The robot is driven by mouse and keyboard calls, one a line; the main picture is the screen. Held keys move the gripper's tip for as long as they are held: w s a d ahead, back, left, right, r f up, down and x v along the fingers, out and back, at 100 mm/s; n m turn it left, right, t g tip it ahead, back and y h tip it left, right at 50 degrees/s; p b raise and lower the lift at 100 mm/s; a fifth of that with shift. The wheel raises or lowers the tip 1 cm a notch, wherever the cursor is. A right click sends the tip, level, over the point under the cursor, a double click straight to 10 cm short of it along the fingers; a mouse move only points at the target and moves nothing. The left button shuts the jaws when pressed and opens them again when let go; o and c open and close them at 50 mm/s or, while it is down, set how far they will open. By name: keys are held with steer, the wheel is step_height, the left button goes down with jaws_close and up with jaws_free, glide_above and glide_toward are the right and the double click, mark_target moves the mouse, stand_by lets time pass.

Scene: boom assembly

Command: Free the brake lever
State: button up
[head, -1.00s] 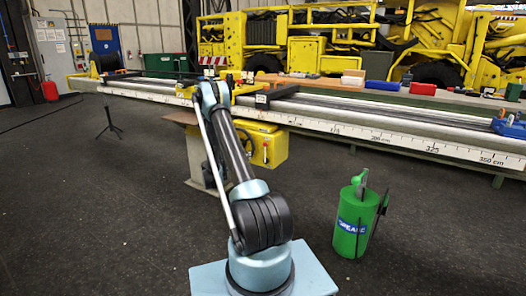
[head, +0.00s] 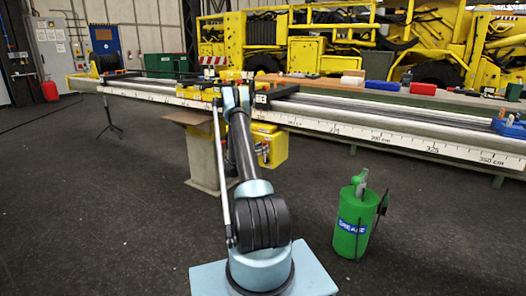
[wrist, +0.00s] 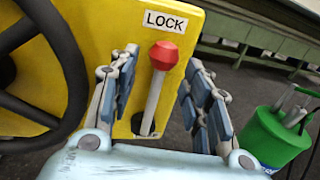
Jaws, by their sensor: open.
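The brake lever (wrist: 154,92) has a red knob on a pale shaft and rises from a dark slot in a yellow housing (wrist: 195,22). A LOCK label (wrist: 165,20) sits just above the knob. In the wrist view my gripper (wrist: 160,75) is open, with one finger on each side of the lever. The fingers appear apart from the shaft. In the head view the yellow housing (head: 275,148) sits under the long rail, partly behind my arm.
A black handwheel (wrist: 50,75) is close to the left of the lever. A green grease canister (head: 355,222) stands on the floor at the right, also visible in the wrist view (wrist: 275,135). The long measuring rail (head: 400,140) runs above the housing. Open floor lies around.

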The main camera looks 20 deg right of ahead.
steer(key=shift+x, duration=0.8)
steer(key=shift+c, duration=0.3)
